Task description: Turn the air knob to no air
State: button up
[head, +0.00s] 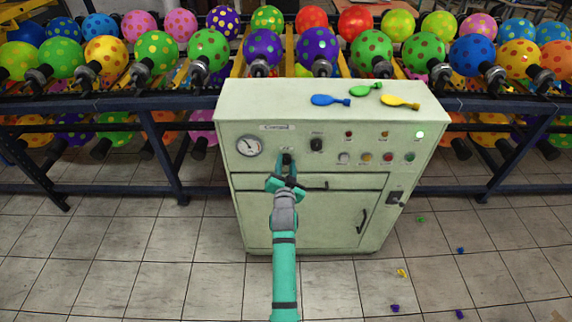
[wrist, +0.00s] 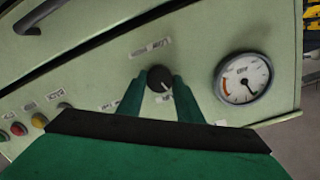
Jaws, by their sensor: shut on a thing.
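The air knob (head: 287,158) is a small black dial on the front panel of the pale green control cabinet (head: 300,222), just right of the round gauge (head: 249,146). My green gripper (head: 287,172) reaches the panel from below, its two fingers on either side of the knob. In the wrist view the knob (wrist: 160,78) sits between the fingertips (wrist: 158,88), and my gripper is shut on it. A light mark shows on the knob's lower right face. The gauge also shows in the wrist view (wrist: 243,78), its needle pointing to the lower right.
A second black knob (head: 317,144) and several small buttons and lamps are right of the air knob. A green lamp (head: 420,135) glows. Deflated balloons (head: 330,100) lie on the cabinet top. A rack of inflated balloons (head: 262,47) stands behind. Small balloons dot the tiled floor (head: 480,270).

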jog(key=n, duration=0.3)
jog(key=n+h, duration=0.1)
jog(key=n, duration=0.2)
jog(key=shift+a+f+n, duration=0.15)
jog(key=shift+n, duration=0.25)
jog(key=n, duration=0.6)
jog(key=shift+f+t, duration=0.1)
jog(key=shift+t, duration=0.3)
jog(key=n, duration=0.4)
jog(key=shift+n, duration=0.3)
jog(key=shift+f+n+t, duration=0.1)
jog(key=shift+n+t, duration=0.3)
jog(key=shift+n, duration=1.6)
jog(key=o, duration=1)
jog(key=shift+o, duration=0.2)
jog(key=shift+s, duration=0.1)
